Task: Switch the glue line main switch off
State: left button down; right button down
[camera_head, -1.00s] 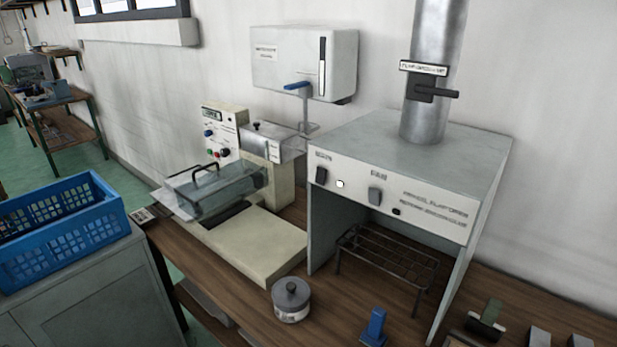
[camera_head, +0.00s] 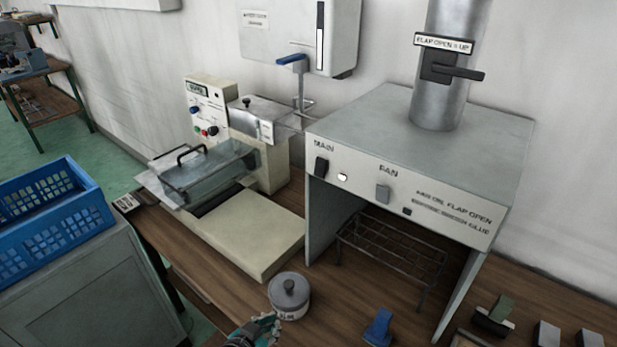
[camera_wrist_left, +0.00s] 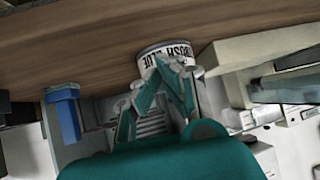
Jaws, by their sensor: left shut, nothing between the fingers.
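The grey glue hood has a white front panel (camera_head: 440,205) with a black rocker switch (camera_head: 321,167) under the word MAIN at its left end. A white, bright lamp (camera_head: 342,177) is beside that switch. A grey FAN switch (camera_head: 383,192) and a small dark indicator (camera_head: 407,211) are further right. I cannot tell the rocker's position. My left gripper (camera_head: 267,325) is shut and empty at the bottom edge, low and left of the hood, near the lidded glue pot (camera_head: 289,299). In the left wrist view its fingers (camera_wrist_left: 168,78) overlap the pot (camera_wrist_left: 170,50).
A beige machine (camera_head: 260,235) with a clear cover stands left of the hood. A wire rack (camera_head: 390,245) is inside the hood. A blue-handled item (camera_head: 379,327) lies in front. A duct with a flap lever (camera_head: 455,73) rises above. A blue crate (camera_head: 50,215) is far left.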

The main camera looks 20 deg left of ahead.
aim_at(323, 161)
pick_arm(q)
jog(key=w+r+m+t+h, duration=0.1)
jog(key=r+t, duration=0.5)
jog(key=r, duration=0.6)
jog(key=w+r+m+t+h, duration=0.1)
jog(key=w+r+t+h, duration=0.2)
jog(key=r, duration=1)
jog(key=t+h, duration=0.3)
jog(key=shift+w+a+m, duration=0.15)
jog(key=shift+w+m, duration=0.15)
jog(key=shift+w, duration=0.1)
pick_arm(e)
jog(key=shift+r, duration=0.15)
jog(key=shift+a, duration=0.1)
